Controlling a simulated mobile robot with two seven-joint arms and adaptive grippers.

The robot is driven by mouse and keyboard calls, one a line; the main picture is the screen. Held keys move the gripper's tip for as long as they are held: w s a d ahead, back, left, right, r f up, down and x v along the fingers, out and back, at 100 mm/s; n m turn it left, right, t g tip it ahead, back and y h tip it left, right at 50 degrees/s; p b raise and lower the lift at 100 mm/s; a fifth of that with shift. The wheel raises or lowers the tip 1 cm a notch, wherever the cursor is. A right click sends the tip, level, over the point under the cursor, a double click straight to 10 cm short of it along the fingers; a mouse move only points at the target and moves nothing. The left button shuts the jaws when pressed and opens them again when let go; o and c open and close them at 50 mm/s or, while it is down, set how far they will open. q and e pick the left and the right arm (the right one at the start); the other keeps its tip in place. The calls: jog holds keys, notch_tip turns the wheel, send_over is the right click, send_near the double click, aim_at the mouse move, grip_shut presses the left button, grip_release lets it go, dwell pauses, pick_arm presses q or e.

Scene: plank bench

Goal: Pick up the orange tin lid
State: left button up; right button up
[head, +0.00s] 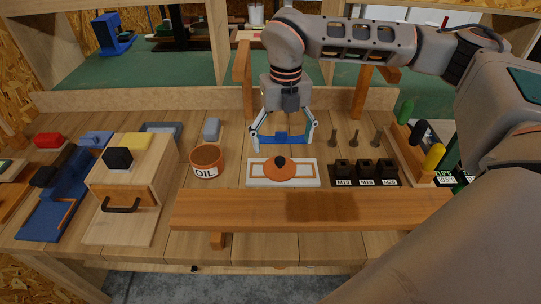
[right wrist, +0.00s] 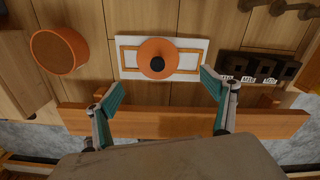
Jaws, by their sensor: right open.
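The orange tin lid (head: 282,172) is a round disc with a black knob on top. It lies flat in the middle of a white board with an orange outline (head: 311,180). The lid also shows whole in the right wrist view (right wrist: 150,48), ahead of the fingers. My right gripper (head: 283,141) is open and empty, its fingers pointing down. In the head view it appears just behind and above the lid, apart from it. In the right wrist view the teal fingertips (right wrist: 162,89) are spread wider than the lid. My left gripper is not in view.
An orange OIL tin (head: 206,170) stands left of the board. A black socket block (head: 365,184) sits close on its right. A wooden rail (head: 310,212) runs along the front. A wooden box with a drawer (head: 120,215) stands further left.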

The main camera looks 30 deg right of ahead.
aim_at(280, 160)
notch_tip(280, 160, down, 3)
jog(key=shift+s+r, duration=0.15)
jog(key=f, duration=0.5)
jog(key=shift+w+a, duration=0.1)
jog(key=shift+w, duration=0.3)
grip_shut()
